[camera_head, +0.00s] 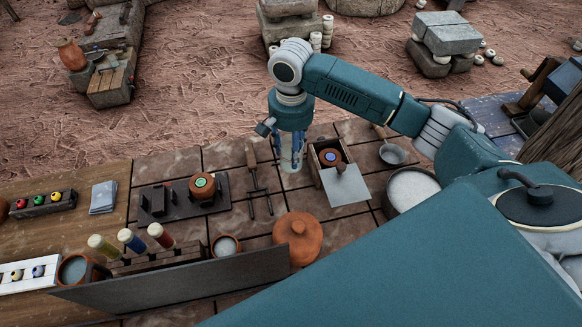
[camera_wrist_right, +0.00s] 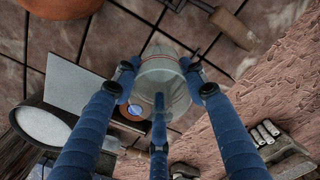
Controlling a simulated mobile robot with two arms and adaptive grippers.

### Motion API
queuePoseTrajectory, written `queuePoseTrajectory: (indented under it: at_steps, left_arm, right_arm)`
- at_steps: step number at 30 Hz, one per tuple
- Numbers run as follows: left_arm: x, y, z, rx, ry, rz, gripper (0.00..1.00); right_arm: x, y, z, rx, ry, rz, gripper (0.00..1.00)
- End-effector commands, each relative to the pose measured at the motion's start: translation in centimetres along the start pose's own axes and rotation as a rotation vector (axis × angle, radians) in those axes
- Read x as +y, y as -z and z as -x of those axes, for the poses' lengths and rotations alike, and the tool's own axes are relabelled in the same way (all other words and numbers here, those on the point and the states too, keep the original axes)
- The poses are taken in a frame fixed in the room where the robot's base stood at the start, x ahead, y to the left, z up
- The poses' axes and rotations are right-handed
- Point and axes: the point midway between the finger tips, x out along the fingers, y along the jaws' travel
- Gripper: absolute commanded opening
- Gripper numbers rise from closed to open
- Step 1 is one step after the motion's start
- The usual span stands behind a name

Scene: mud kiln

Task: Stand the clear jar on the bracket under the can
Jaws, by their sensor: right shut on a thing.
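The clear jar (camera_head: 291,162) hangs in my right gripper (camera_head: 292,146), above the tiled worktop between a metal fork-like tool and a wooden box. In the right wrist view the blue fingers close around the glass jar (camera_wrist_right: 163,72), which covers part of what lies below. A brown round can with a green disc (camera_head: 202,185) sits on a dark slotted stand (camera_head: 160,205) to the left. Another round brown piece with a blue disc (camera_head: 331,157) is at the wooden box (camera_head: 318,152). I cannot tell for sure which can or bracket the task means. My left gripper is out of view.
A grey plate (camera_head: 346,186) lies at the box's front. A terracotta lidded pot (camera_head: 298,236) and a long dark board (camera_head: 180,282) are nearer. The metal tool (camera_head: 258,183) lies left of the jar. A pale-filled basin (camera_head: 411,188) is at right.

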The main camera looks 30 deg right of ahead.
Motion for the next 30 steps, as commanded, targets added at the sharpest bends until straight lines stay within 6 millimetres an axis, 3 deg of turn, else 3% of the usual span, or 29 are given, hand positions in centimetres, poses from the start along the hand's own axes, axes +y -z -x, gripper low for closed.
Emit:
queuePoseTrajectory:
  at_steps: [3,18,30]
  left_arm:
    - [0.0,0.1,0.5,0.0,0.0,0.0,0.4]
    - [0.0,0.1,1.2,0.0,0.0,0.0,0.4]
    - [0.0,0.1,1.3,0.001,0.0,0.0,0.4]
  right_arm:
    - [0.1,-0.1,-2.3,-0.002,-0.003,0.001,0.12]
    - [0.0,0.0,-8.1,-0.001,0.0,0.002,0.12]
    - [-0.1,-0.1,-8.6,-0.001,0.001,0.002,0.12]
